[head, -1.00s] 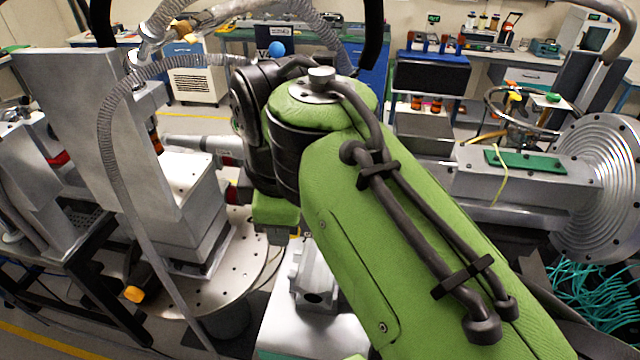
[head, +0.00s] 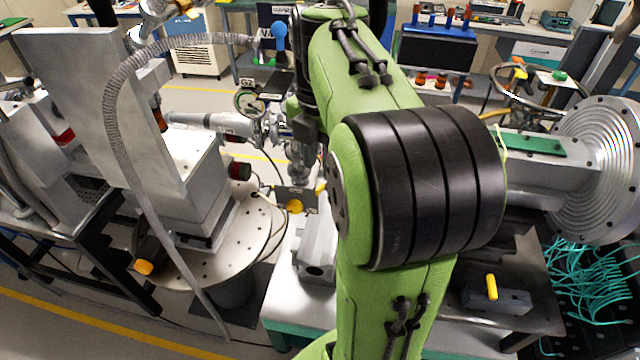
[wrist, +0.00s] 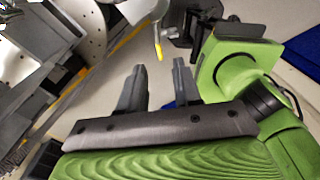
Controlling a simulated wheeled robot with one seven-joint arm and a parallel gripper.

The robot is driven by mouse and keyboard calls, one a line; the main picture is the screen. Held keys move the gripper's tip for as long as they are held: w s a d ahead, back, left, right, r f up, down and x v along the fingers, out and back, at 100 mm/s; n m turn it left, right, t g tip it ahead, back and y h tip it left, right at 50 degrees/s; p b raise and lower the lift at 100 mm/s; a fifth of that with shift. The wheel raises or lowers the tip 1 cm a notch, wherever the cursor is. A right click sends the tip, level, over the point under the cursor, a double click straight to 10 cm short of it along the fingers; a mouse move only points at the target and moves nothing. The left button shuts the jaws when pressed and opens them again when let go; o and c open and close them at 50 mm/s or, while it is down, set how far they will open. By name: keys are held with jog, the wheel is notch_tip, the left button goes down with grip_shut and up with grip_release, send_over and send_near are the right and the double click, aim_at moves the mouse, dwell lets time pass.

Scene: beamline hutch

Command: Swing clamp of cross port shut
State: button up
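In the wrist view my gripper (wrist: 159,68) is open, its two dark fingers apart with nothing between them. A thin rod with a yellow tip (wrist: 159,50) shows just beyond the fingertips, roughly in line with the gap, and joins a grey metal part at the top edge. I cannot tell for sure whether this rod is the clamp's handle. In the head view silver pipework (head: 225,122) runs to a cluster of metal fittings left of my arm, which may be the cross. My arm hides part of this area, and the gripper fingers cannot be made out there. The clamp's state is unclear.
A round gauge (head: 249,103) stands by the pipework. A grey block with a perforated round plate (head: 255,215) is at left. A large ribbed flange (head: 600,165) and teal cables (head: 590,285) are at right. A ribbed hose (head: 115,150) arches at left.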

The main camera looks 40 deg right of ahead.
aim_at(320, 187)
notch_tip(320, 187, down, 5)
jog(key=shift+f, duration=0.2)
jog(key=shift+c, duration=0.2)
grip_shut()
dwell(1.2)
